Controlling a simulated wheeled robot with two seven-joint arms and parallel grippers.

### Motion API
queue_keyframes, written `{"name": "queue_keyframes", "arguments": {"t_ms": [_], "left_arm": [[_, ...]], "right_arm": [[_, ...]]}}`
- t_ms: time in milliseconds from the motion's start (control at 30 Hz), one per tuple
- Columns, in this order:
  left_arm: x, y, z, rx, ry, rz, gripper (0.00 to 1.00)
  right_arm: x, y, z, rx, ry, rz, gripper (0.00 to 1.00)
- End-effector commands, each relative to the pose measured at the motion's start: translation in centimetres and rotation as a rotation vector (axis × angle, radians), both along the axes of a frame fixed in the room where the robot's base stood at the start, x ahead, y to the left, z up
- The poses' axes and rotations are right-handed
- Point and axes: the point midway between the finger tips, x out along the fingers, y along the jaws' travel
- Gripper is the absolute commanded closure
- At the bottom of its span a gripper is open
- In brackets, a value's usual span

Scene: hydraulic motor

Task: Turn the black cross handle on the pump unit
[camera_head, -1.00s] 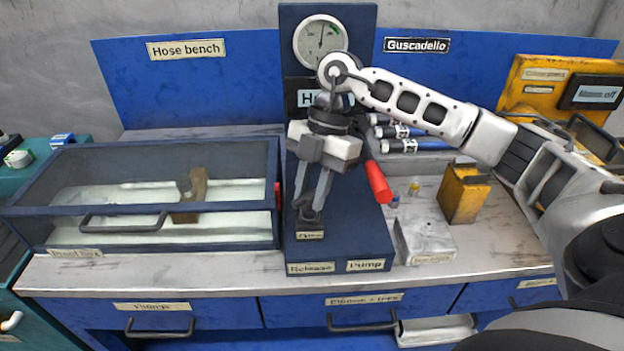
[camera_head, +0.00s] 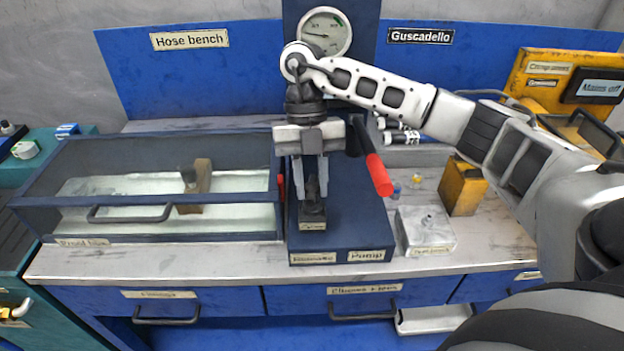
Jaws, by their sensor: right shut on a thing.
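The pump unit (camera_head: 345,235) is a dark blue block on the bench, with labels on its front edge and a red-gripped lever (camera_head: 379,175) at its right. The black cross handle (camera_head: 313,200) stands on the left part of its top, partly hidden by my fingers. My right gripper (camera_head: 311,186) points down from above, shut on the cross handle, one finger on either side. A round pressure gauge (camera_head: 325,33) on the panel behind has its needle pointing left. My left gripper is not in view.
A glass-sided box (camera_head: 150,225) stands close at the left of the pump unit. At its right are a small metal block (camera_head: 425,232) and a yellow block (camera_head: 462,188). A yellow compressor unit (camera_head: 560,85) stands at the far right. Drawers line the bench front.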

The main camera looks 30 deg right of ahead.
Motion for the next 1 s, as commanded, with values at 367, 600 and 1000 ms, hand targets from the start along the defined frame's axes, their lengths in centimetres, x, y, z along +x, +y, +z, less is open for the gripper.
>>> {"name": "queue_keyframes", "arguments": {"t_ms": [367,600,1000], "left_arm": [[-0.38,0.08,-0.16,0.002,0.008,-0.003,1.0],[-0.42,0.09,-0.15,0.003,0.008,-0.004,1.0],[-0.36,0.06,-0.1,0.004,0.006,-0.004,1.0]], "right_arm": [[0.13,-0.02,0.14,0.0,-0.005,0.072,0.98],[0.14,-0.02,0.14,-0.001,-0.006,0.073,0.98],[0.08,0.01,0.06,0.0,-0.003,0.072,0.54]]}}
